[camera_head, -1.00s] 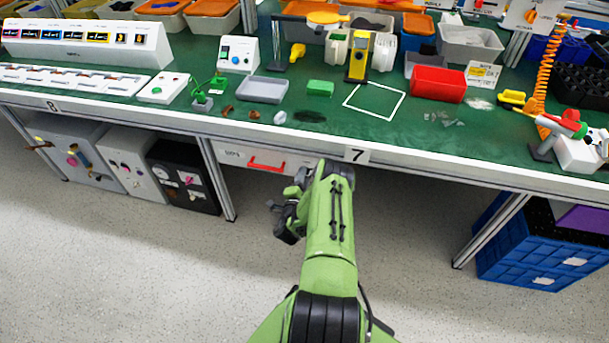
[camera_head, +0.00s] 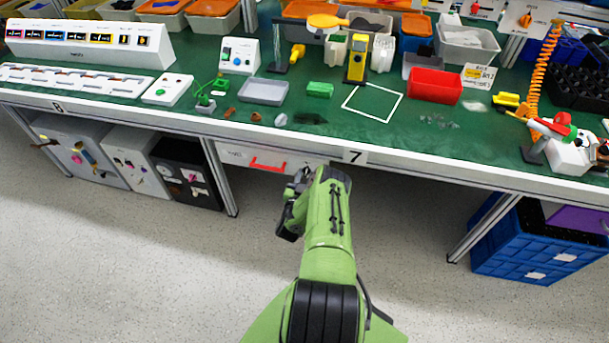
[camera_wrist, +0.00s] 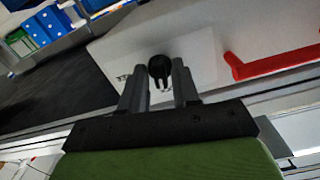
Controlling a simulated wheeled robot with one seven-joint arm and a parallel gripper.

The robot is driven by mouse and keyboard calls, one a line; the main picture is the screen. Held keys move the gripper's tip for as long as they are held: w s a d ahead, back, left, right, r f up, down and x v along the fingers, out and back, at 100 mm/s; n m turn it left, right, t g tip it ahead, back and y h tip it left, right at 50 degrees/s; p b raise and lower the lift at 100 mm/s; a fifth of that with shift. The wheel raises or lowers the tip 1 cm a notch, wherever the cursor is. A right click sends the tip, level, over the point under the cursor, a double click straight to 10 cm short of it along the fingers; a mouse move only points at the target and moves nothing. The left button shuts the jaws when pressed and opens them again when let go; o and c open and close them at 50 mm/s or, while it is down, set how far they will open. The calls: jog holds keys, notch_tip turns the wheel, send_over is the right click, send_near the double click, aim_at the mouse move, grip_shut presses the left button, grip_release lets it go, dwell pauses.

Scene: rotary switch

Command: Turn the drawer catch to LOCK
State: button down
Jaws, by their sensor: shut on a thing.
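The drawer catch is a small round black knob (camera_wrist: 160,67) in the wrist view, on a pale plate (camera_wrist: 195,60) on the drawer front. My gripper (camera_wrist: 164,82) is at the knob, with one finger on each side, shut on it. Small lettering beside the knob is partly covered by a finger and cannot be read. In the head view the drawer (camera_head: 232,154) hangs under the bench edge, and my green arm hides the catch. My gripper (camera_head: 299,185) shows there only in part, beside the arm.
A red drawer handle (camera_head: 268,164) sits left of my gripper in the head view. The green bench top (camera_head: 330,130) with its white front edge lies above. A blue crate (camera_head: 520,255) stands under the bench at right.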

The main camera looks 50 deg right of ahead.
jog(key=shift+n+p, duration=0.35)
jog(key=shift+n, duration=0.55)
jog(key=c, duration=1.1)
grip_release()
jog(key=shift+f, duration=0.1)
